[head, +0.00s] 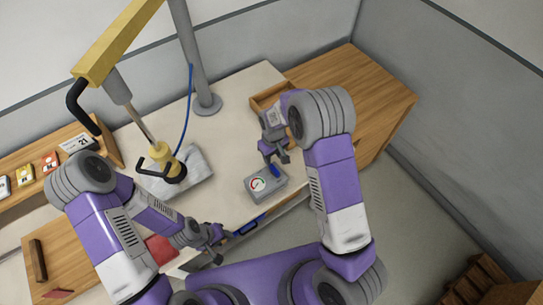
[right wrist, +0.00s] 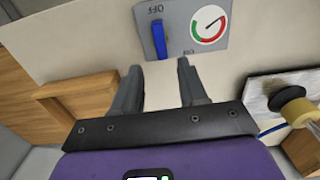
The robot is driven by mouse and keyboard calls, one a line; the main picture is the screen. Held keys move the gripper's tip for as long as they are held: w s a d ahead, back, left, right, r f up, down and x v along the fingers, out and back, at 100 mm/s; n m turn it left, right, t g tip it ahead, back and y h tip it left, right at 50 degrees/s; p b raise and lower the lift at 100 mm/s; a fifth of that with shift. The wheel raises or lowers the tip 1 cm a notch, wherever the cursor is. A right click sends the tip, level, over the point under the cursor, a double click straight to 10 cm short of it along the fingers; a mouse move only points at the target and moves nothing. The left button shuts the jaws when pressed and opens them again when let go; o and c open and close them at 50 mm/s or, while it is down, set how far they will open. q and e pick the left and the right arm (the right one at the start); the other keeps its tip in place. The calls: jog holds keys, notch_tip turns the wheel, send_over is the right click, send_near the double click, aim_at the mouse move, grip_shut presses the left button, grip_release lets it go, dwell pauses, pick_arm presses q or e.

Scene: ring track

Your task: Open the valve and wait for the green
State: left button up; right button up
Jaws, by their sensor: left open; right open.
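A grey valve box (head: 266,193) with a round dial (head: 257,184) and a blue lever (head: 275,171) sits near the table's front edge. In the right wrist view the box (right wrist: 180,42) shows the blue lever (right wrist: 159,40) beside the word OFF, and the dial (right wrist: 208,25) with green and red arcs and a dark needle. The needle does not clearly point into the green. My right gripper (head: 277,158) is open just beyond the lever, its fingers (right wrist: 160,80) apart and empty. My left gripper (head: 217,240) is open and empty by the table's front edge.
A yellow tool (head: 160,155) hangs from a yellow arm over a grey-white block (head: 194,168) left of the box. A grey post (head: 207,105) stands behind. A wooden tray (head: 268,98) lies behind my right gripper. A red pad (head: 161,248) is near my left gripper.

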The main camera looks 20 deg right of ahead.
aim_at(274, 168)
jog(key=f, duration=0.7)
jog(key=shift+s, duration=0.4)
jog(key=shift+c, duration=0.3)
grip_shut()
